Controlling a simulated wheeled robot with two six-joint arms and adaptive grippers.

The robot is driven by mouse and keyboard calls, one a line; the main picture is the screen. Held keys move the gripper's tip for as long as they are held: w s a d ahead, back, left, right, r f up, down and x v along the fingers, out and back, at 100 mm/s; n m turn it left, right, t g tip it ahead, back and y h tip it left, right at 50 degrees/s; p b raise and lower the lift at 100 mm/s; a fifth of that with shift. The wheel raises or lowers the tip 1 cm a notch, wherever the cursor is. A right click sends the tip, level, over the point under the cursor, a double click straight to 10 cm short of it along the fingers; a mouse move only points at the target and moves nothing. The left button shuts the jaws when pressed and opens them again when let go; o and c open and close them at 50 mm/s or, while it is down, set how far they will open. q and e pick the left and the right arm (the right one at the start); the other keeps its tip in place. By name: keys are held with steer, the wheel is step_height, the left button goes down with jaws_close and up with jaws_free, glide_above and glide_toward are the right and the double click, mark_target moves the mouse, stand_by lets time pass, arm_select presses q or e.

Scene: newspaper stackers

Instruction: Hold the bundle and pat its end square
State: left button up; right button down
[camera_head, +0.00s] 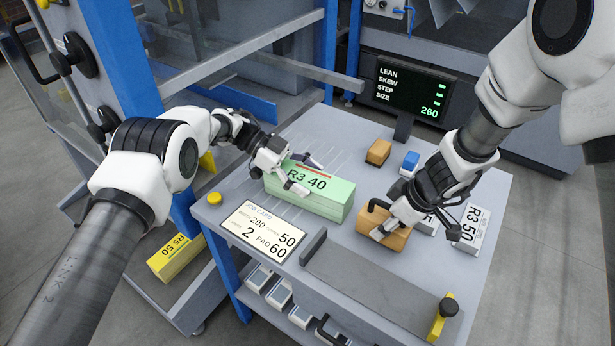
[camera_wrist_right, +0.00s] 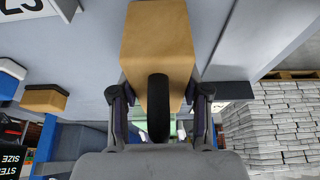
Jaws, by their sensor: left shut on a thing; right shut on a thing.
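The green bundle (camera_head: 325,195) labelled R3 40 lies on the grey table in the head view. My left gripper (camera_head: 300,174) is at its left end, with fingers over and beside that end, shut on the bundle. My right gripper (camera_head: 385,225) is shut on an orange-tan block with a dark handle (camera_head: 392,240), just right of the bundle's right end. In the right wrist view the block (camera_wrist_right: 158,40) fills the middle, its black handle between the fingers (camera_wrist_right: 158,108). A little green shows behind it. Whether block and bundle touch cannot be told.
A job card (camera_head: 264,232) lies in front of the bundle. A grey bar (camera_head: 375,285) runs along the front edge. A screen (camera_head: 412,95) reads 260.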

mark_target(388, 204)
arm_select(q)
steer(key=shift+f, duration=0.15)
arm_select(e)
steer(key=shift+r, duration=0.1)
steer(key=shift+r, duration=3.4)
arm_select(q)
steer(key=o, duration=1.8)
steer(key=shift+w, duration=0.1)
arm_select(e)
steer(key=shift+w, duration=0.1)
arm_select(q)
steer(key=shift+a, duration=0.1)
steer(key=shift+w+a+r, duration=0.1)
steer(key=shift+a+r, duration=0.15)
steer(key=v, duration=0.6)
steer(key=shift+w+a+r, duration=0.1)
steer(key=shift+w+a, duration=0.05)
steer(key=shift+a, duration=0.15)
